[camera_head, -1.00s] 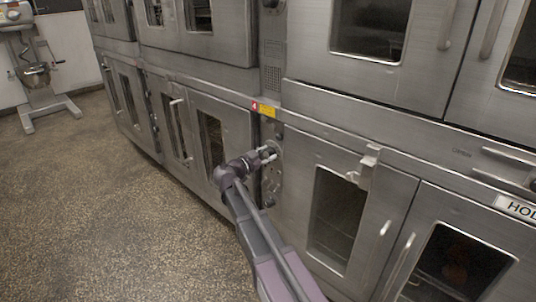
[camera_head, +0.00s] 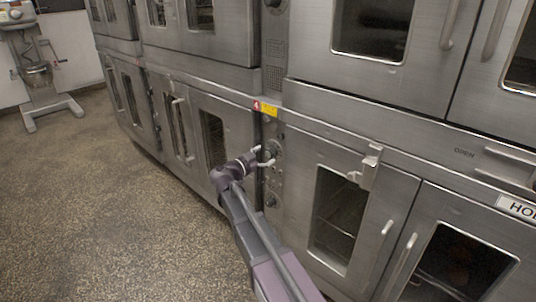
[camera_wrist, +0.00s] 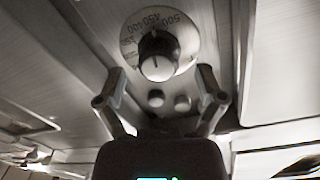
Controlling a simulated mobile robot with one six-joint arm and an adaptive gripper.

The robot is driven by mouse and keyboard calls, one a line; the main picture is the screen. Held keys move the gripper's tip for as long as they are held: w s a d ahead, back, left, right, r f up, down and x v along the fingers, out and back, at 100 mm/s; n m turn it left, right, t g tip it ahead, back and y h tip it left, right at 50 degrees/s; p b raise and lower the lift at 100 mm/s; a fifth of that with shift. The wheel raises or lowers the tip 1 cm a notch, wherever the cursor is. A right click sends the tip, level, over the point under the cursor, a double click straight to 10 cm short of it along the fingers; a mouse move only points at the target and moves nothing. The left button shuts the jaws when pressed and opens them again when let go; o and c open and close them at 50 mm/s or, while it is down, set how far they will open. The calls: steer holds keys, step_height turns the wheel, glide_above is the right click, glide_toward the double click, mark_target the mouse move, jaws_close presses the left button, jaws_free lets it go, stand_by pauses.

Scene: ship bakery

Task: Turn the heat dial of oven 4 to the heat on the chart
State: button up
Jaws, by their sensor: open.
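Oven 4 carries a red tag with a 4 (camera_head: 256,106) beside a yellow label (camera_head: 268,111). Its heat dial (camera_head: 273,147) is on the narrow control panel below. In the wrist view the dial's round knob (camera_wrist: 157,62) has a dark body and pale face, on a white scale plate (camera_wrist: 185,32) with numbers such as 500 and 400, partly covered by the knob. My gripper (camera_head: 263,157) is open in front of the panel; in the wrist view its spread fingers (camera_wrist: 160,88) stand either side below the knob, apparently not gripping it. No heat chart is readable.
Two small round fittings (camera_wrist: 168,100) sit below the dial. A lower knob (camera_head: 271,200) is on the same panel. The oven door (camera_head: 385,205) with its protruding latch (camera_head: 370,168) is just right. Open speckled floor (camera_head: 90,200) lies left; a mixer (camera_head: 35,70) stands far back.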

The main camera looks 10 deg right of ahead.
steer(key=v, duration=1)
steer(key=s+d+f+n+g+y+p, duration=0.1)
steer(key=s+d+f+n+g+y, duration=0.45)
steer(key=s+d+f, duration=0.45)
steer(key=s+f+n+g+y+p, duration=0.1)
steer(key=s+f+n+g+y, duration=0.45)
steer(key=s+n+y, duration=0.55)
step_height(320, 180, up, 37)
steer(key=s+m+t+h+p, duration=0.1)
steer(key=p, duration=3.7)
steer(key=shift+d+r, duration=0.15)
steer(key=shift+d, duration=0.2)
